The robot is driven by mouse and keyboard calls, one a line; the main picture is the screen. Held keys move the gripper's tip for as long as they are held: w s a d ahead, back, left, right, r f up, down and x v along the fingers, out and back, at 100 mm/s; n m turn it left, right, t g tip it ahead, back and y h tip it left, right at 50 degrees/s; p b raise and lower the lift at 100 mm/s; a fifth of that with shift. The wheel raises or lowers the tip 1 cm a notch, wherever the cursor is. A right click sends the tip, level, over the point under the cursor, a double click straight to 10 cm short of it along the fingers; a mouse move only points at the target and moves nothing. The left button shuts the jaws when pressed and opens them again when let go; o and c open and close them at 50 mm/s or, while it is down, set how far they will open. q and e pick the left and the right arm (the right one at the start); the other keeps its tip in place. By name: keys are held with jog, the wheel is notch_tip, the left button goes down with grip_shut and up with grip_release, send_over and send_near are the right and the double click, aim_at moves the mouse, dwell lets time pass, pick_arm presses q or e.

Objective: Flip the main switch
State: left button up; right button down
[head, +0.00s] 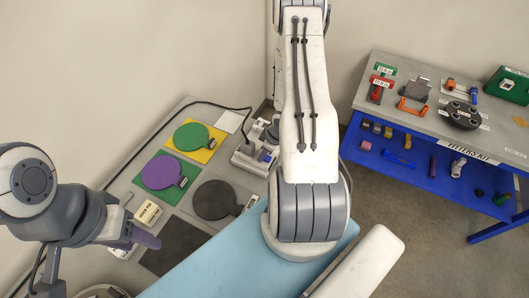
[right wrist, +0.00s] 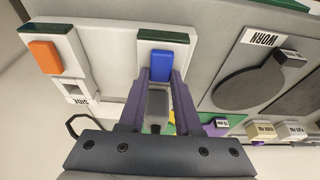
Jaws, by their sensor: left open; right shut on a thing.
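A white switch box stands at the far edge of the grey cart, partly hidden by my right arm in the head view (head: 248,158). In the right wrist view it carries an orange switch (right wrist: 45,57) at left and a blue switch (right wrist: 162,65) in the middle. Which one is the main switch I cannot read. My right gripper (right wrist: 162,75) has its purple fingers on both sides of the blue switch, shut on it. In the head view that gripper is mostly hidden by the arm. My left gripper (head: 146,239) is open and empty over the cart's near left part.
A blue table (head: 402,126) with fittings and tools stands at right. Grey floor lies between.

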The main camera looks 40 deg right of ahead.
jog(key=shift+w+a+r+g+h+p, duration=0.1)
jog(key=shift+w+g+h+p, duration=0.15)
jog(key=shift+g+p, duration=0.3)
jog(key=shift+w+a+r+g+h+p, duration=0.1)
jog(key=shift+g+h+p, duration=0.15)
jog(key=shift+g+p, duration=0.3)
jog(key=shift+f+g, duration=0.25)
jog(key=shift+g, duration=0.05)
jog(key=c, duration=0.6)
grip_release()
